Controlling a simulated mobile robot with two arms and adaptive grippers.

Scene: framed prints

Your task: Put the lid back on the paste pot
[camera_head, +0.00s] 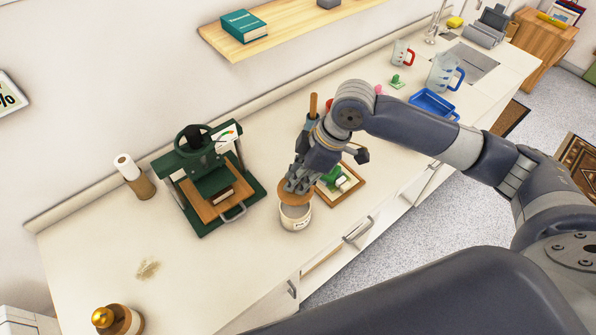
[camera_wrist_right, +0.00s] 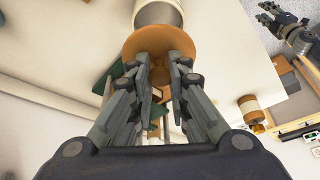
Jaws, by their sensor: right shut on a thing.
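The paste pot (camera_head: 296,216) is a small white pot with a label, upright on the counter near its front edge. Its rim and part of its opening show. The lid (camera_head: 290,199) is a round orange-brown wooden disc with a knob. My right gripper (camera_head: 294,186) is shut on the knob and holds the lid over the back of the pot's mouth. In the right wrist view the lid (camera_wrist_right: 140,42) overlaps part of the pot (camera_wrist_right: 158,13); I cannot tell whether they touch. My left gripper (camera_wrist_right: 285,28) seems to show at the upper right there, its jaws unclear.
A green press (camera_head: 212,178) stands left of the pot. A paper roll (camera_head: 126,168), a brass-topped object (camera_head: 104,317), a blue tray (camera_head: 434,103) and jugs are farther off. The counter's front left is mostly clear.

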